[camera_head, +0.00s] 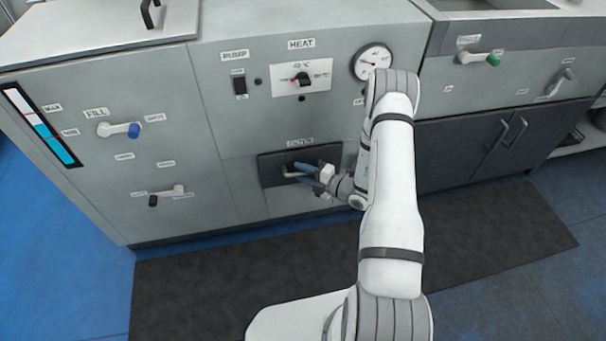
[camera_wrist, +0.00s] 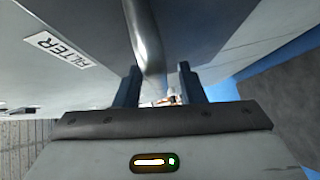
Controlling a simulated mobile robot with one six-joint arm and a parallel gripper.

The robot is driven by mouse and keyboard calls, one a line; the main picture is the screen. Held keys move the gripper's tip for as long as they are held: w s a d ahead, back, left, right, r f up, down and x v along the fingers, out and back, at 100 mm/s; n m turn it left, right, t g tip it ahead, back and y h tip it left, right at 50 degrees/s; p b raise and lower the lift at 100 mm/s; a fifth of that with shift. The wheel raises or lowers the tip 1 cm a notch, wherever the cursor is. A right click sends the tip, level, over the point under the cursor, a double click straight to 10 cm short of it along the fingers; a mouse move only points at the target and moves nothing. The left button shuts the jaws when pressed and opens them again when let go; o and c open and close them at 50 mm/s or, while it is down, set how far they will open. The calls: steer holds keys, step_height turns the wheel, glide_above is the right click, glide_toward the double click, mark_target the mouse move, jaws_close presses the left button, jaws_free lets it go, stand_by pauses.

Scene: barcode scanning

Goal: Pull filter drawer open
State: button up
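The filter drawer (camera_head: 267,172) is a dark rectangular front low in the middle of the grey machine, under a "FILTER" label that also shows in the wrist view (camera_wrist: 63,49). It looks flush with the cabinet. Its silver bar handle (camera_head: 289,174) is partly hidden by my gripper (camera_head: 309,172). In the wrist view the handle (camera_wrist: 146,35) runs down between the blue fingers of my gripper (camera_wrist: 159,84). The fingers are apart, with a visible gap on the right side of the bar. The bar is closer to the left finger; I cannot tell whether they touch.
Above the drawer are a heat panel (camera_head: 301,78), a pump switch (camera_head: 239,85) and a round gauge (camera_head: 372,61). A blue-tipped fill valve (camera_head: 120,130) and a black-tipped valve (camera_head: 165,194) stick out at left. A dark mat (camera_head: 200,290) covers the floor in front.

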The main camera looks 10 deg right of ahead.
steer(key=shift+c, duration=0.3)
jaws_close()
stand_by(0.3)
